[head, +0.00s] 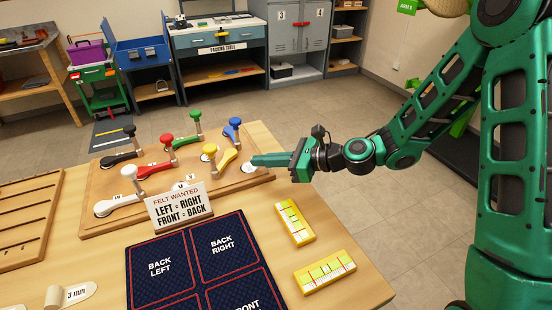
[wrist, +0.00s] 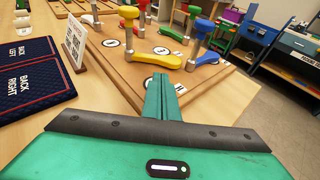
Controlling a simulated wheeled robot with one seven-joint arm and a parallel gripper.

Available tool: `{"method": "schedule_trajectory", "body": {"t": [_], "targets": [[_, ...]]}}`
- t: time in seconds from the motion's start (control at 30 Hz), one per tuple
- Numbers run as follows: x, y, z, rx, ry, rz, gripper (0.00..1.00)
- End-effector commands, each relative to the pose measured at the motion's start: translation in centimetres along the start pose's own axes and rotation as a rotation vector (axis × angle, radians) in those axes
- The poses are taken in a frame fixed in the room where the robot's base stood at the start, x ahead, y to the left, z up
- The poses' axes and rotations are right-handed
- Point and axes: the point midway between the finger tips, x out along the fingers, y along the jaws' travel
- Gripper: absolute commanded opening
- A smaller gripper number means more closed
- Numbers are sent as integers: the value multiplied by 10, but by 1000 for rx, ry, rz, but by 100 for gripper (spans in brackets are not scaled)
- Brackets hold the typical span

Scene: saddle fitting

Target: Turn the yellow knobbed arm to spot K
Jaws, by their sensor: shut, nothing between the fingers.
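The yellow knobbed arm (head: 226,160) lies on the wooden board, its yellow knob (head: 209,149) upright on a metal post at the near-left end. It also shows in the wrist view (wrist: 155,60), just beyond my fingers. My gripper (head: 256,161) is shut and empty, low over the board's right corner, apart from the yellow arm and to its right. A white lettered spot (head: 249,168) lies at the fingertips; in the wrist view (wrist: 148,83) the fingers partly cover it. I cannot read its letter surely, so I cannot tell which spot is K.
The blue-knobbed arm (head: 234,130) stands close behind the yellow one. Green (head: 195,117), red (head: 167,141), black (head: 130,131) and white (head: 129,172) knobs stand farther left. A sign (head: 180,206) stands in front of the board. Yellow blocks (head: 294,222) lie on the table's right part.

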Motion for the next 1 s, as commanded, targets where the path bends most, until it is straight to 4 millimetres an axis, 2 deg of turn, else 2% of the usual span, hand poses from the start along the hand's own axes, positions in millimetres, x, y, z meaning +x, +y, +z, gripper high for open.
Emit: {"method": "schedule_trajectory", "body": {"t": [0.2,0.4,0.6,1.0], "targets": [[38,0,3,-3,-2,1,0],[58,-1,10,0,-1,-1,0],[65,-1,12,0,0,-3,0],[67,-1,12,-2,0,6,0]]}}
